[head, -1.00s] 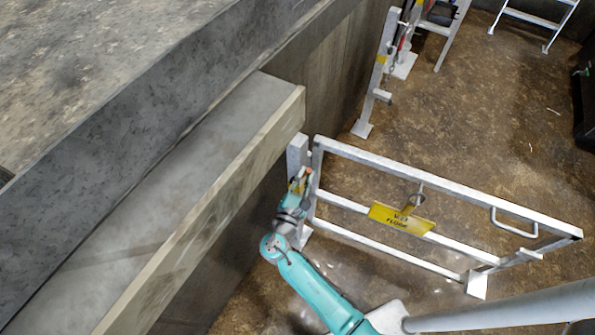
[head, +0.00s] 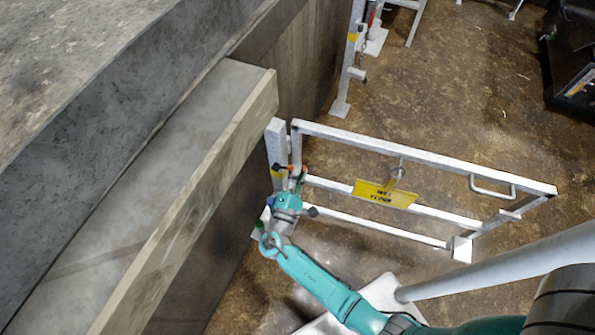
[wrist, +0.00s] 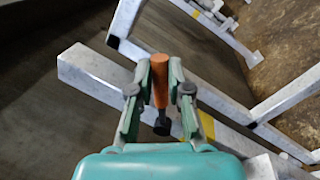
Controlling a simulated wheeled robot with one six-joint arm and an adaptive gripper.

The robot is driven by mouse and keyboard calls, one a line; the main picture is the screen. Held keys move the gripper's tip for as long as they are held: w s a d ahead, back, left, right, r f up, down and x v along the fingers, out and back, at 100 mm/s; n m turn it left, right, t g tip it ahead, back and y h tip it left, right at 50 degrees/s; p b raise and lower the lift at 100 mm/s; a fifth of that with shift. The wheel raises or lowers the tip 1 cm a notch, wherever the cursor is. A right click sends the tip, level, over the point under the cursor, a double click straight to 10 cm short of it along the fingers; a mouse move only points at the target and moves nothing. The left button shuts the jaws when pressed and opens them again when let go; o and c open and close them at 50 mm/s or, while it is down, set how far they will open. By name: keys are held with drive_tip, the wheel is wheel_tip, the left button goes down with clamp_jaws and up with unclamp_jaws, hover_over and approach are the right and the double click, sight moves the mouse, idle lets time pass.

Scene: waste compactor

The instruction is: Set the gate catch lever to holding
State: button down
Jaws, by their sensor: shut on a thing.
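The gate catch lever (wrist: 160,82) has an orange grip and a dark rounded end, seen in the wrist view. My gripper (wrist: 159,72) is shut on its orange grip, one teal finger on each side. In the head view my gripper (head: 289,186) is at the white gate post (head: 276,143), beside the hinge-side end of the white gate (head: 420,152). The lever is small and largely hidden there by my gripper, so its set position cannot be told. The post also shows in the wrist view (wrist: 90,75).
A yellow sign (head: 384,194) hangs on the gate's middle rail. A concrete ledge (head: 170,170) and wall run along the left. Another white post (head: 350,70) stands farther back. A dark bin-like object (head: 572,70) is at upper right. Brown floor lies open behind the gate.

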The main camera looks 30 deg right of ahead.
idle(0.3)
drive_tip(key=c, duration=1.1)
unclamp_jaws()
drive_tip(key=shift+a, duration=0.1)
drive_tip(key=v, duration=1.2)
